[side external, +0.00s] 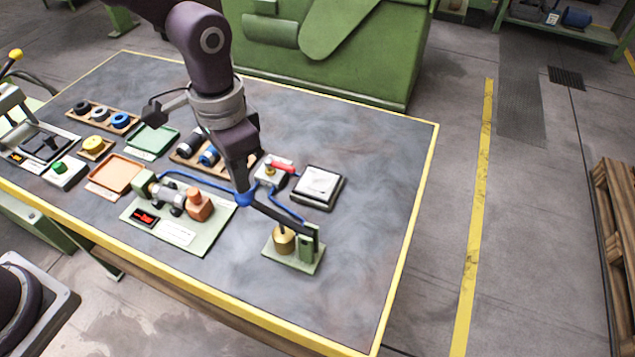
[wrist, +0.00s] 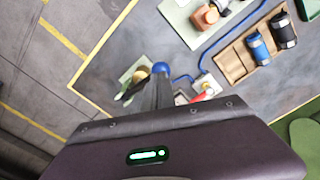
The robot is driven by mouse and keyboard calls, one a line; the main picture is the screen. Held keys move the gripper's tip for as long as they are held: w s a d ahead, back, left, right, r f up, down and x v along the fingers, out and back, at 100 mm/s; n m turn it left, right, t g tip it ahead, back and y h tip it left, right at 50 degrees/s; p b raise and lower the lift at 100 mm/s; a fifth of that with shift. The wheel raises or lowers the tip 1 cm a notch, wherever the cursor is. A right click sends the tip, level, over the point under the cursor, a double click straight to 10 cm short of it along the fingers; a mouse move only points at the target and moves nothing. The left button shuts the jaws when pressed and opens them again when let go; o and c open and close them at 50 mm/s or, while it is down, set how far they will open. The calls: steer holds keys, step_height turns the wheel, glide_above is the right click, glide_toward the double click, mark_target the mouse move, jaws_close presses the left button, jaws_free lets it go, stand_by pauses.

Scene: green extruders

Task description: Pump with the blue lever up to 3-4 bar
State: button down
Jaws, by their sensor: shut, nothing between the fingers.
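The hand pump (side external: 284,242) has a brass cylinder on a pale green plate near the table's front right. Its dark lever (side external: 278,215) slopes up to a blue ball knob (side external: 243,199). My gripper (side external: 240,184) points down with shut fingers right at the knob, with nothing held between them. I cannot tell whether they touch it. In the wrist view the blue knob (wrist: 161,67) shows just beyond my fingertips (wrist: 160,80), and the pump (wrist: 135,80) lies to its left. A small display with red marks (side external: 145,218) sits on the green panel; I cannot read it.
Blue hoses run behind the lever to a valve block with a red handle (side external: 284,167). A white-faced box (side external: 318,184) stands right of it. A green panel (side external: 190,238) with fittings, an orange tray (side external: 117,173) and a wooden rack lie left. The table's right side is clear.

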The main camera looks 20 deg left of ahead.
mark_target(244, 195)
stand_by(0.3)
step_height(244, 195, down, 7)
steer(key=shift+f, duration=0.15)
steer(key=shift+r, duration=2.75)
steer(key=shift+f, duration=0.1)
stand_by(1.0)
